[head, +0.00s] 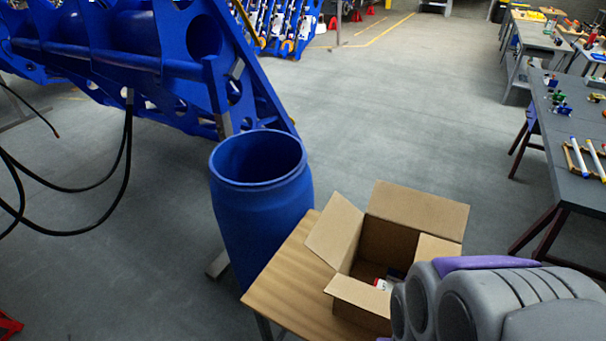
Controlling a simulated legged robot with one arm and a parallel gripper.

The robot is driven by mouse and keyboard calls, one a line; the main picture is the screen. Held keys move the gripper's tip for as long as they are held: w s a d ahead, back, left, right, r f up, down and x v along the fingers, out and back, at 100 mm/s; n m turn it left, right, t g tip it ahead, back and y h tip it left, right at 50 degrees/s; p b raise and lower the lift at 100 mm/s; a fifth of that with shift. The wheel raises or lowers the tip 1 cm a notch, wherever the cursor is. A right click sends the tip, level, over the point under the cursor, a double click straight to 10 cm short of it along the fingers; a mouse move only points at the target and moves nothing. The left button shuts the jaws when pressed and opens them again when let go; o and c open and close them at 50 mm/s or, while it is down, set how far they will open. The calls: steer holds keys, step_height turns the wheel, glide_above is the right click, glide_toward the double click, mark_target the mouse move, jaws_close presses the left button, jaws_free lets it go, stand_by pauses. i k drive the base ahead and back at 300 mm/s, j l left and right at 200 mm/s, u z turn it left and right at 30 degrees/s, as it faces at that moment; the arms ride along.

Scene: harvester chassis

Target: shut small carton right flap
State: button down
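The small carton (390,240) is a brown cardboard box standing on a wooden-topped table (290,270). Its top is open. The far flap (418,210) stands up and leans back, the left flap (334,230) leans outward, and the near flap (358,293) spreads toward me. The right flap (437,249) shows only in part, open at the carton's right side. A small white and red item (381,284) lies inside. My grey and purple arm covers the lower right corner and hides the carton's right side. My gripper's fingers do not show.
A blue open-topped barrel (262,200) stands against the table's left side. A large blue metal chassis (150,50) fills the upper left, with black cables hanging below. A dark workbench (575,150) with parts stands at right. The grey floor behind the carton is clear.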

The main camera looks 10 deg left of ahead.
mark_target(331, 239)
steer(key=i+j+u, duration=0.2)
steer(key=u, duration=0.4)
steer(key=i+l+u, duration=0.1)
steer(key=u, duration=0.3)
steer(key=l+u, duration=0.2)
steer(key=u, duration=0.2)
